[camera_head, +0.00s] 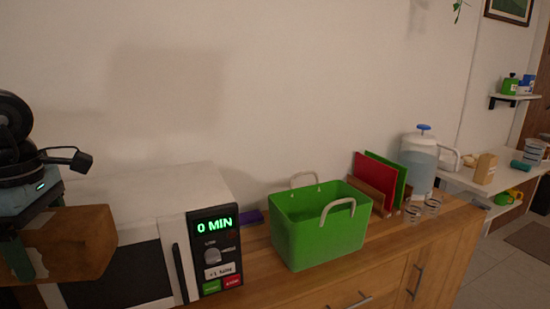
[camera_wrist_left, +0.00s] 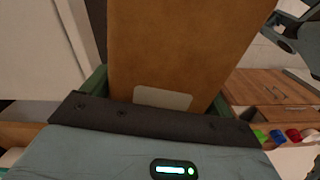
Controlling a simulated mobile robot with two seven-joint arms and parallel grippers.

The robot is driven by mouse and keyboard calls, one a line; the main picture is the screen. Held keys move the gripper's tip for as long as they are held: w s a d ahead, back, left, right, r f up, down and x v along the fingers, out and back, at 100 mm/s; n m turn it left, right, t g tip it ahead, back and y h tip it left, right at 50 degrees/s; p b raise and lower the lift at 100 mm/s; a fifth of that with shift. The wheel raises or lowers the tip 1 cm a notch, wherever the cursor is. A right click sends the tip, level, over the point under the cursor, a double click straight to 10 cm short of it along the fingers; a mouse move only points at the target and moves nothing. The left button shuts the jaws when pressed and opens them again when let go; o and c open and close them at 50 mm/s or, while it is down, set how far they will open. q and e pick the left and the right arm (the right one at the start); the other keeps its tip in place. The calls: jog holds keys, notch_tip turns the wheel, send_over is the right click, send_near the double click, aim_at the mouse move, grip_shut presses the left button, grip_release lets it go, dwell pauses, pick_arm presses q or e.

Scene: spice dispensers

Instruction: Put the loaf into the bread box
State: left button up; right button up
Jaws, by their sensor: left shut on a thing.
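A brown block-shaped loaf (camera_head: 80,243) is at the left of the head view, in front of the microwave. My left gripper (camera_head: 22,248) is shut on it and holds it raised. In the left wrist view the loaf (camera_wrist_left: 180,50) fills the middle, between the green fingers of the left gripper (camera_wrist_left: 158,95), with a pale label near the palm. I see nothing that I can surely call a bread box.
A white microwave (camera_head: 180,205) reads 0 MIN. A green basket (camera_head: 318,232) with two handles stands right of it on the wooden cabinet (camera_head: 385,265). Red and green boards (camera_head: 378,180), a water dispenser (camera_head: 418,160) and glasses (camera_head: 432,206) stand further right.

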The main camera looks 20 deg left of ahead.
pick_arm(q)
jog(key=f, duration=0.2)
jog(key=a+f+m, duration=0.1)
jog(key=f+m, duration=0.1)
jog(key=f, duration=0.1)
jog(key=shift+s+a+f, duration=0.15)
jog(key=shift+s+f, duration=0.1)
jog(key=shift+f, duration=0.1)
jog(key=shift+f+m, duration=0.7)
jog(key=shift+f, duration=0.1)
pick_arm(e)
jog(key=shift+s+d+r, duration=0.1)
jog(key=shift+s+r, duration=0.1)
jog(key=shift+s, duration=0.1)
pick_arm(q)
jog(key=shift+d+f, duration=0.2)
